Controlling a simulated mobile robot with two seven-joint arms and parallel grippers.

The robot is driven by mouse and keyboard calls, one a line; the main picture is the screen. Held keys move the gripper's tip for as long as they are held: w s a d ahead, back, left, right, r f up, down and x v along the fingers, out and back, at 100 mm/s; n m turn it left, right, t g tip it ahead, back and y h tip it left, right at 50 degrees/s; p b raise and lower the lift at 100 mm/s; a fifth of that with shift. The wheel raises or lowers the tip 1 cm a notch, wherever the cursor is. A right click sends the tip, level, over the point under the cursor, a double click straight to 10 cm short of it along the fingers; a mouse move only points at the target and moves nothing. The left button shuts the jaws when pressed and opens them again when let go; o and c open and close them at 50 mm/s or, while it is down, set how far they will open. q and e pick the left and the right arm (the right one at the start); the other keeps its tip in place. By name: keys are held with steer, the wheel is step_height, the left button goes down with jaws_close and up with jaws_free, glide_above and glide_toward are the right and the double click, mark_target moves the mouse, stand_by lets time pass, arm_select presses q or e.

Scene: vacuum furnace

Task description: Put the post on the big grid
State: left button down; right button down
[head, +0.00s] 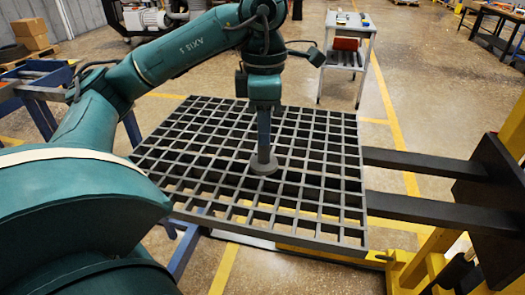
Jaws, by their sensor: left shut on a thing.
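The big grid (335,158) is a dark grey square lattice with open cells, lying flat across the middle of the head view. My left arm comes in from the left and its wrist hangs over the grid. My left gripper (264,106) points down and is shut on the post (264,135). The post is a slim grey upright with a round foot disc. The disc appears near the grid's middle; I cannot tell whether it touches the bars or hovers just above. The jaws hide the post's top. My right gripper is not in view.
Two dark forks (420,162) of a yellow lift (440,250) reach to the grid's right side. A blue frame stand (38,110) is at the left. A small cart (347,55) stands behind. The grid's visible top looks otherwise clear.

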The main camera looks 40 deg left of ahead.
mark_target(263, 163)
arm_select(q)
steer(key=f, duration=0.2)
steer(key=f+b, duration=0.1)
steer(key=shift+s+f, duration=0.15)
steer(key=shift+s, duration=0.1)
steer(key=shift+f, duration=0.2)
step_height(263, 163, down, 3)
steer(key=shift+f, duration=0.45)
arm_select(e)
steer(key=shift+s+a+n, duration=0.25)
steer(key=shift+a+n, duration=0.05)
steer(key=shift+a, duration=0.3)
arm_select(q)
steer(key=shift+w, duration=0.1)
steer(key=shift+f+b, duration=0.15)
steer(key=shift+b, duration=0.15)
